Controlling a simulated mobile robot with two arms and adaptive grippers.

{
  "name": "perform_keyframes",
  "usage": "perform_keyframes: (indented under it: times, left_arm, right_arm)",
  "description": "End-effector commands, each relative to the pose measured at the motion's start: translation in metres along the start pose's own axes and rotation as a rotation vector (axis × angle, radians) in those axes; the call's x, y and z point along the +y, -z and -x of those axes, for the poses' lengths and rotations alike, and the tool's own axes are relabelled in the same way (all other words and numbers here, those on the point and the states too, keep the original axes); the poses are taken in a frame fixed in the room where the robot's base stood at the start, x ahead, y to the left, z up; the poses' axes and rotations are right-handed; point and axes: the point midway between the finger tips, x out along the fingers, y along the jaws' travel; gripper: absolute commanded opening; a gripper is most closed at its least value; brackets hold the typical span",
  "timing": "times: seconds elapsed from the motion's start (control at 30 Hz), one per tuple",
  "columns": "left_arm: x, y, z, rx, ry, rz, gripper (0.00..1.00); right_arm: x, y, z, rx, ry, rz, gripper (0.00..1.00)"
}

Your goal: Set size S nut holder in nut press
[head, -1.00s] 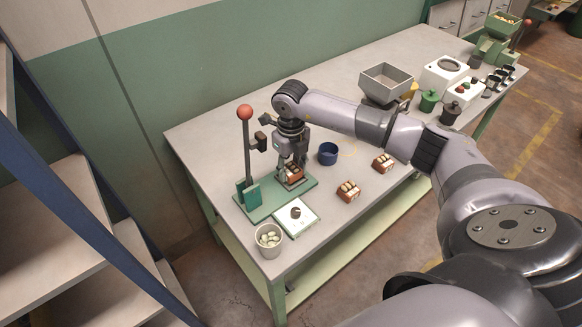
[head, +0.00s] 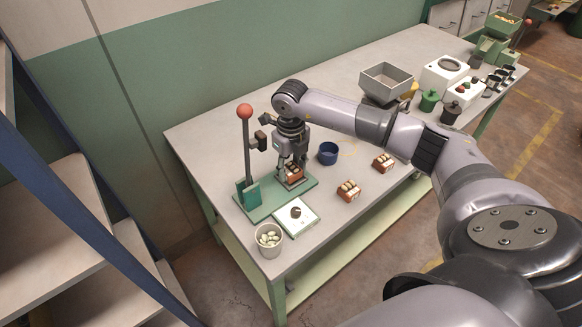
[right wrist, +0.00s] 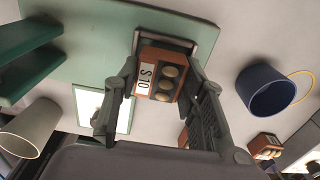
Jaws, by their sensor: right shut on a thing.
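The size S nut holder (right wrist: 157,76), a brown-orange block with a white "S 10" label and round tan nuts, sits between the fingers of my right gripper (right wrist: 161,66). It also shows in the head view (head: 293,174). My right gripper (head: 292,178) is shut on it, pointing down over the nut press. The press has a green base (head: 262,206), an upright post and a red ball knob (head: 245,111). The holder is at the press's grey seat frame (right wrist: 178,34); whether it rests fully inside cannot be told. My left gripper is out of view.
Two similar nut holders (head: 348,191) (head: 383,162) stand to the right. A blue cup (head: 328,154) is beside the press. A white plate with a dark knob (head: 296,214) and a cup of pale nuts (head: 269,240) lie near the front edge.

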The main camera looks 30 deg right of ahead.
Motion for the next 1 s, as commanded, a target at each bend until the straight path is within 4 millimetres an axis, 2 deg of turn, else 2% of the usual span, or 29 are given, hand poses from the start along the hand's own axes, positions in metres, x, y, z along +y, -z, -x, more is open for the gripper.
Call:
perform_keyframes:
  times: [1.0]
  left_arm:
    - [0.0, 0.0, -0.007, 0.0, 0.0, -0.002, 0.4]
  right_arm:
    - [0.0, 0.001, -0.01, 0.002, 0.0, 0.0, 0.09]
